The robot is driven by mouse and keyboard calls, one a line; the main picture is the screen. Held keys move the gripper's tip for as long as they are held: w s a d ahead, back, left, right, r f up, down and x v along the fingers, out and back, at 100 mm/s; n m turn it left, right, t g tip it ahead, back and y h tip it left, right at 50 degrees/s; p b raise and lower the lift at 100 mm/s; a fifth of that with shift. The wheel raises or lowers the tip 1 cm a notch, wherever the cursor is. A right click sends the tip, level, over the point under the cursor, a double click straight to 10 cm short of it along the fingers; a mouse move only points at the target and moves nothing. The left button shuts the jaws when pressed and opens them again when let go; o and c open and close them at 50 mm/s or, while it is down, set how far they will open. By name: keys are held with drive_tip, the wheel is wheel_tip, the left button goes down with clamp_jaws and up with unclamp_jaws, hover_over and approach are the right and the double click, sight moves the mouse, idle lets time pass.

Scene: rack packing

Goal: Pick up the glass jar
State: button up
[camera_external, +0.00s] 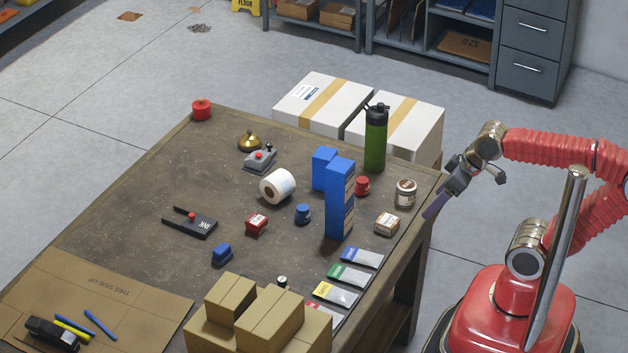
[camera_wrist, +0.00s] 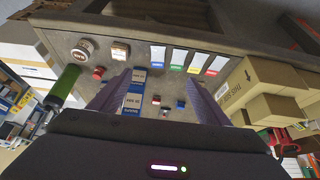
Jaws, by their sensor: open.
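The glass jar (camera_external: 405,193) stands upright near the right edge of the table, with a label on its side. In the wrist view the jar (camera_wrist: 82,50) is at the upper left, its round lid facing the camera. My gripper (camera_external: 441,197) is at the table's right edge, to the right of the jar and apart from it. In the wrist view my gripper (camera_wrist: 155,98) shows two purple fingers spread wide, with nothing held. The jar lies outside the left finger in that view.
A small red container (camera_external: 362,186), a tan box (camera_external: 387,223), tall blue boxes (camera_external: 340,200) and a green bottle (camera_external: 376,140) stand around the jar. Colored packets (camera_external: 348,276) lie nearer the front. Cardboard boxes (camera_external: 270,315) stack at the front. The table's (camera_external: 120,205) left-middle has free room.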

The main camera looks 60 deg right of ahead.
drive_tip(key=shift+c, duration=0.3)
drive_tip(key=shift+c, duration=1.4)
